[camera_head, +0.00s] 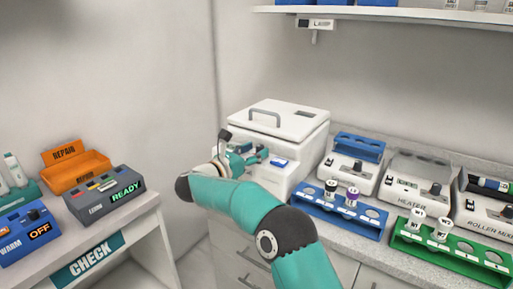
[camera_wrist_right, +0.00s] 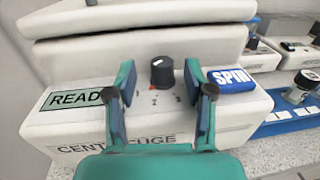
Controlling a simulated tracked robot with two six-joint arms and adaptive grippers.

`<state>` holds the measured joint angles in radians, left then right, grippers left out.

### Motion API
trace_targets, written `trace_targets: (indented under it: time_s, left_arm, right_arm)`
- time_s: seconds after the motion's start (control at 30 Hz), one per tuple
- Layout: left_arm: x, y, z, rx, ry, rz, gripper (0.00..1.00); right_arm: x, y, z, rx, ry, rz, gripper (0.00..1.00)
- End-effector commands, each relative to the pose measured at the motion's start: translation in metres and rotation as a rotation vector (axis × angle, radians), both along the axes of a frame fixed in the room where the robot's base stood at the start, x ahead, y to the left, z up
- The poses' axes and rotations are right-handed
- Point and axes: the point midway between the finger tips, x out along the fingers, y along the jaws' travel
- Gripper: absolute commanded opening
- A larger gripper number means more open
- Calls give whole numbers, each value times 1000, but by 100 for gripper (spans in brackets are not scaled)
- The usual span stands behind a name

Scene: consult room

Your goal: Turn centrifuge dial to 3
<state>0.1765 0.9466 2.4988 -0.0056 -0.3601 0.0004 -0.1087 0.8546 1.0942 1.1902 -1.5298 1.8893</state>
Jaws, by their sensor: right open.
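The white centrifuge (camera_head: 292,124) stands at the left end of the counter with its lid shut. Its front panel in the right wrist view has a black dial (camera_wrist_right: 161,73) with a pale mark near its top. Small marks lie below the dial; I cannot read them. My right gripper (camera_head: 246,160) is in front of the centrifuge and hides the dial in the head view. In the wrist view my right gripper (camera_wrist_right: 159,75) is open, one finger on each side of the dial, with gaps on both sides. My left gripper is out of view.
A green READY display (camera_wrist_right: 75,98) is left of the dial and a blue SPIN button (camera_wrist_right: 231,80) is close to the right finger. A blue tube rack (camera_head: 337,215), a green rack (camera_head: 450,254) and a heater (camera_head: 413,183) stand to the right.

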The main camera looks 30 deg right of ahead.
Motion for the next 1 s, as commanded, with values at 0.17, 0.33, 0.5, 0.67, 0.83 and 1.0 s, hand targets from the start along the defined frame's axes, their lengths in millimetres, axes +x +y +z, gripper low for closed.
trace_targets:
  time_s: [0.17,0.33,0.5,0.67,0.83,1.0]
  left_arm:
    - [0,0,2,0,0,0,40]
    - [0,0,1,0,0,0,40]
    - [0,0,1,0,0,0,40]
    - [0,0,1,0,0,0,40]
    - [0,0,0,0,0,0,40]
    - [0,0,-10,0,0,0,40]
  right_arm:
    - [2,-6,0,0,1,0,53]
    - [2,-6,0,0,1,0,53]
    - [2,-6,0,0,1,1,31]
    - [2,-5,0,0,1,2,5]
    - [2,-9,-1,-1,0,3,0]
    - [1,-7,-3,0,-2,20,0]
